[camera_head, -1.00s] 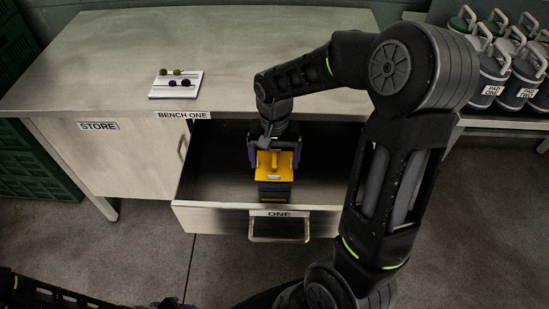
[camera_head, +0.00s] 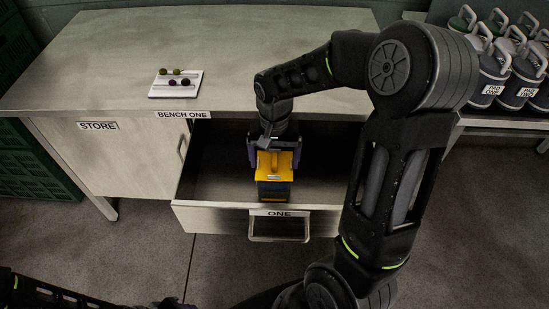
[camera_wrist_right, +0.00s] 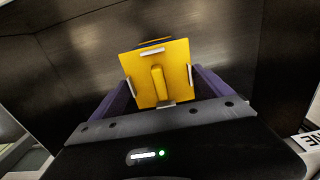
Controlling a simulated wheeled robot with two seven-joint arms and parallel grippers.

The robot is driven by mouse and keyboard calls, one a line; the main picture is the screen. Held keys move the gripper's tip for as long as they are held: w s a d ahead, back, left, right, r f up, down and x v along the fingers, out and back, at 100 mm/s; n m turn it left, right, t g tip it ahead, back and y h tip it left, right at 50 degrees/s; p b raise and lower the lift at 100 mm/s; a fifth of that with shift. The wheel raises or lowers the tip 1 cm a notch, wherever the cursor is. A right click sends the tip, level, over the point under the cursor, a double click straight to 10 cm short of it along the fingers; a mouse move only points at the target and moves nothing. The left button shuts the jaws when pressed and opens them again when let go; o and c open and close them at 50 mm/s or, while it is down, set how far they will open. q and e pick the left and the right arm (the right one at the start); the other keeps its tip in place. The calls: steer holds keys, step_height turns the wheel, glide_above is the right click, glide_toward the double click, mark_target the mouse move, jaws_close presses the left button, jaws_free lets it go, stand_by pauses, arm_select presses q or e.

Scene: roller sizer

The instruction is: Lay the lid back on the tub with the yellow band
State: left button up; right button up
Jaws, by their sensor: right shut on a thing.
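A yellow square lid (camera_head: 275,164) with a raised middle ridge is between the purple fingers of my right gripper (camera_head: 268,150). The lid also shows in the right wrist view (camera_wrist_right: 158,75), with a finger at either side, and the right gripper is shut on it. Directly below it in the head view is a dark tub (camera_head: 274,191), inside the open drawer (camera_head: 215,180). Whether lid and tub touch is hard to tell. The tub's band is not clearly seen. Only a small dark part of my left gripper (camera_head: 172,303) shows at the bottom edge; its jaws are unclear.
The drawer labelled ONE is pulled out from the bench (camera_head: 240,60), with bare floor around the tub. A white tray (camera_head: 160,94) with small round items sits on the bench. Several grey canisters (camera_head: 490,85) stand at the right. Green crates (camera_head: 25,160) are at the left.

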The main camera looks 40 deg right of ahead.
steer(key=shift+f, duration=0.15)
stand_by(0.5)
steer(key=o, duration=1.1)
steer(key=shift+r+p, duration=2.6)
steer(key=shift+r, duration=0.95)
